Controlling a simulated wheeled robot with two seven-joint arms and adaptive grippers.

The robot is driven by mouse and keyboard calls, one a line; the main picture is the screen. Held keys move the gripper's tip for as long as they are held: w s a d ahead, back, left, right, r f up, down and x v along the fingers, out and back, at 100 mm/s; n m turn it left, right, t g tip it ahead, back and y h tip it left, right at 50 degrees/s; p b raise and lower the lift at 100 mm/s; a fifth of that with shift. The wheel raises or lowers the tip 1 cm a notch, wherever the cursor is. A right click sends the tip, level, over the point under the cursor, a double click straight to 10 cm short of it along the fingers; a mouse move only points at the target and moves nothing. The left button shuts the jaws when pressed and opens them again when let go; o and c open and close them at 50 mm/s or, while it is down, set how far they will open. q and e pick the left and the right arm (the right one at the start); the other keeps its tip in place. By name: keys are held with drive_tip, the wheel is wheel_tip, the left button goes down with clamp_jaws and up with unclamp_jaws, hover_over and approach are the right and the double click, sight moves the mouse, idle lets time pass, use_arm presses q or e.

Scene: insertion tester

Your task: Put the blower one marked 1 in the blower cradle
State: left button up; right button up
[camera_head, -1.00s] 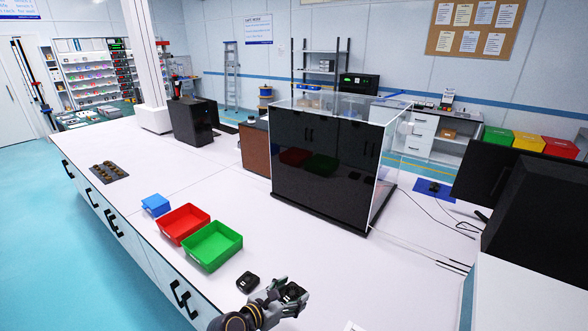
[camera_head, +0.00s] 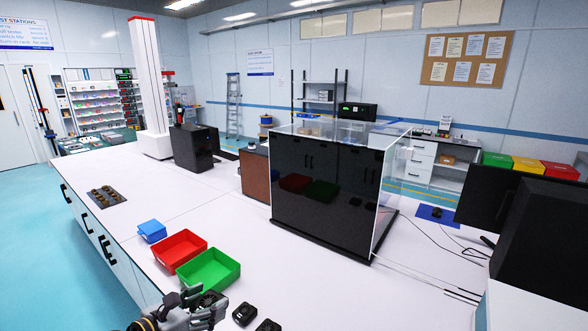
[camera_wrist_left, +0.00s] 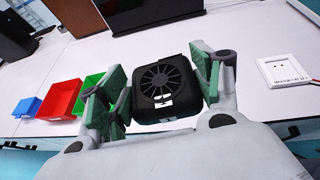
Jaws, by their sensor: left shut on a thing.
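My left gripper (camera_head: 208,308) is low in the head view, just in front of the green bin. In the left wrist view its fingers (camera_wrist_left: 163,88) are closed on both sides of a black square blower (camera_wrist_left: 163,72) with a round fan grille. The blower bears a small white label whose mark I cannot read. Two more black blowers lie on the bench right of the gripper, one nearer the bin (camera_head: 244,313) and one at the bottom edge (camera_head: 268,326). I cannot make out the blower cradle for certain. My right gripper is out of view.
A green bin (camera_head: 233,273), a red bin (camera_head: 160,255) and a blue bin (camera_head: 152,231) stand in a row. A dark tray (camera_head: 119,205) with several round brown parts lies farther left. A large glass-topped black cabinet (camera_head: 320,225) stands right. Bench between is clear.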

use_arm(q)
drive_tip(key=shift+s+a+f, duration=0.15)
drive_tip(key=shift+a+f, duration=0.25)
drive_tip(key=shift+f, duration=0.4)
drive_tip(key=shift+s+f+b, duration=0.2)
drive_tip(key=shift+f+b, duration=0.2)
drive_tip(key=shift+f, duration=0.2)
